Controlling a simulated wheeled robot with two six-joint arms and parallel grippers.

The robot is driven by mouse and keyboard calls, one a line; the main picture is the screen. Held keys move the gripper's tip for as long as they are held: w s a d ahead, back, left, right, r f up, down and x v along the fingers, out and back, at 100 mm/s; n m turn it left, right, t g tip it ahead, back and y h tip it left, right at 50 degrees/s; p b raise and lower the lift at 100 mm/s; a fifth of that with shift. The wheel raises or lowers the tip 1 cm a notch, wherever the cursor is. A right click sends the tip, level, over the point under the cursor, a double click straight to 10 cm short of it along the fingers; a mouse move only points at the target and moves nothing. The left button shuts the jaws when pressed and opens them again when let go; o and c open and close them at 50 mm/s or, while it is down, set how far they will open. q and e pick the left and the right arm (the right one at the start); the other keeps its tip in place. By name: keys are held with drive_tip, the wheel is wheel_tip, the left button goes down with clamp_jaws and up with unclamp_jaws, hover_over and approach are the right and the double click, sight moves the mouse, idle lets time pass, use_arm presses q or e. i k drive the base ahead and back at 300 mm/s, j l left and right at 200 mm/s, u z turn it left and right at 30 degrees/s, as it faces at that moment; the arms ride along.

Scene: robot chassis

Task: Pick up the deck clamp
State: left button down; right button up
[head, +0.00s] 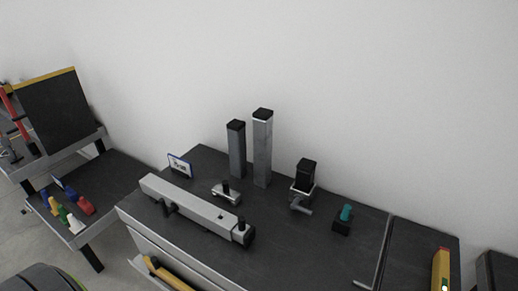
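The deck clamp cannot be singled out with certainty. A small silver plate with a black upright knob (226,194) lies on the dark workbench top (285,240), behind the long silver beam. A black block on a silver bracket with a side handle (303,187) stands right of the tall posts. A small black block with a teal knob (342,220) sits further right. Neither of my grippers shows in the head view.
A long silver beam (195,206) lies along the bench front. Two grey posts (262,150) (237,150) stand behind. A small sign (180,165) is at the left, a yellow level (440,268) at the right. A lower left table (115,180) holds several coloured bottles.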

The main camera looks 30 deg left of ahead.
sight(223, 190)
drive_tip(key=u, duration=1.25)
